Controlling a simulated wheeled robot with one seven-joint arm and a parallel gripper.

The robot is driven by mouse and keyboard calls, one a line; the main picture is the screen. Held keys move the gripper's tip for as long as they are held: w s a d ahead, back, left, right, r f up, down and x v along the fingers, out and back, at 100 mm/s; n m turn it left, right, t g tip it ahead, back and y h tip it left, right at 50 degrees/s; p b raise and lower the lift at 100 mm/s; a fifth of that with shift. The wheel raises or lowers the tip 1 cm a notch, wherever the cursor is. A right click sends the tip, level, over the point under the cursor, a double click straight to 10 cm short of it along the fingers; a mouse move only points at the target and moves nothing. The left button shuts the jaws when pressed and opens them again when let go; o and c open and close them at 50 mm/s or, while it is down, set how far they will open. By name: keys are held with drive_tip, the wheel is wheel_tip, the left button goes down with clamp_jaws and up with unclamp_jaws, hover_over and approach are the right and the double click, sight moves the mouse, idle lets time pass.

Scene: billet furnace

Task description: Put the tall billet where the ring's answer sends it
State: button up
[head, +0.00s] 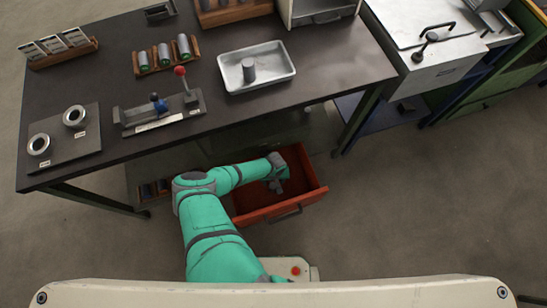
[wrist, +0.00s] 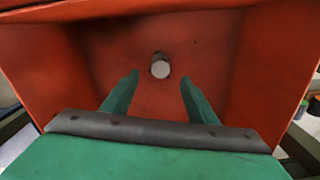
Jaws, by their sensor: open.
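My gripper (head: 279,185) hangs over the open red drawer (head: 309,194) below the bench. In the wrist view its two green fingers (wrist: 160,95) are apart, with nothing between their tips. A small pale round-topped piece (wrist: 160,67) stands on the drawer floor beyond the fingertips, seen nearly end-on; its height cannot be told. A grey cylinder (head: 248,70) stands in the metal tray (head: 229,83) on the bench. Two metal rings (head: 74,116) (head: 38,144) sit on a dark plate (head: 66,153) at the left. Which piece is the tall billet is unclear.
A wooden rack (head: 154,69) holds three grey cylinders with green ends. A fixture with a red-knobbed lever (head: 188,90) stands before it. A card holder (head: 64,57) is at the back left. A white lidded box (head: 430,40) stands right.

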drive_tip(key=shift+r, duration=2.75)
